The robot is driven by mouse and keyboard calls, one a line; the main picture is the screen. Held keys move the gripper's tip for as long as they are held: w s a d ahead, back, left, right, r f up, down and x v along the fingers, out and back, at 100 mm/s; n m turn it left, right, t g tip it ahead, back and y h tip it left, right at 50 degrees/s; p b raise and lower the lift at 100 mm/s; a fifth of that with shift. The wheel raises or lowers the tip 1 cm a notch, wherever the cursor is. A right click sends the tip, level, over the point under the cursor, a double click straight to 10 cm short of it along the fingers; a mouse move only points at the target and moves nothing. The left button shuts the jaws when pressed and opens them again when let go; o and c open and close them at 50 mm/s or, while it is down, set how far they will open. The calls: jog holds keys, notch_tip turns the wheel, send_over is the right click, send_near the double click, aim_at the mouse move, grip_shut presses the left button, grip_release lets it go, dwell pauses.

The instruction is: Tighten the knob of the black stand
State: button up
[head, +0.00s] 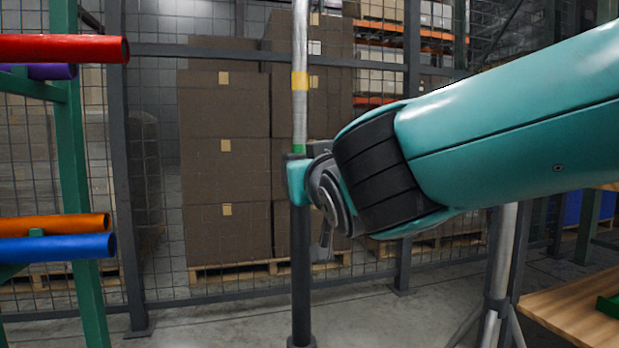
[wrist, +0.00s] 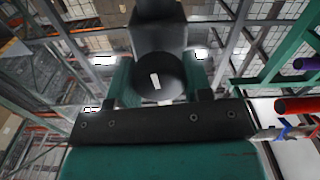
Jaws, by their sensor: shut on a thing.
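The black stand (head: 301,270) is an upright black tube left of my arm in the head view. A silver inner tube (head: 300,115) with a yellow band and a green band rises out of it. The green band sits just above the collar. The knob (wrist: 155,75) is round and black with a white mark, the mark nearly upright in the wrist view. My gripper (head: 298,182) is at the collar, its teal fingers shut on the knob from both sides, as the wrist view (wrist: 158,86) shows. In the head view the gripper hides the knob.
A green rack with red (head: 65,48), orange (head: 55,226) and blue (head: 58,248) tubes stands at left. Another stand with a silver tube (head: 500,255) and splayed legs is at right, beside a wooden tabletop (head: 565,312). Mesh fencing and stacked boxes (head: 226,160) are behind.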

jog(key=shift+f, duration=0.15)
jog(key=o, duration=0.9)
jog(key=p+v, duration=0.1)
jog(key=v, duration=1.6)
jog(key=shift+s+p, duration=0.25)
jog(key=shift+p, duration=0.05)
jog(key=shift+w+d, duration=0.1)
